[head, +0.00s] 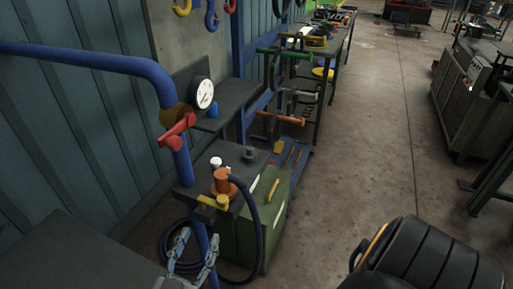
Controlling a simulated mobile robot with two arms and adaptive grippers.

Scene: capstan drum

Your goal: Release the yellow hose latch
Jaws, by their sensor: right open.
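A small yellow latch (211,202) sits at the foot of an orange fitting (223,182) on a dark plate on top of a green box. A dark hose (258,222) arches from the fitting, runs down the box's front and lies coiled to the left. My right gripper (198,238) is at the bottom edge, its two fingers apart and pointing up. In the picture it is below the latch and clear of it. A blue post (202,240) shows between the fingers; I cannot tell its depth. My left gripper is not in view.
The green box (272,222) carries a yellow handle (272,190). A dark tabletop (70,255) fills the lower left. Open floor (350,150) lies to the right.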

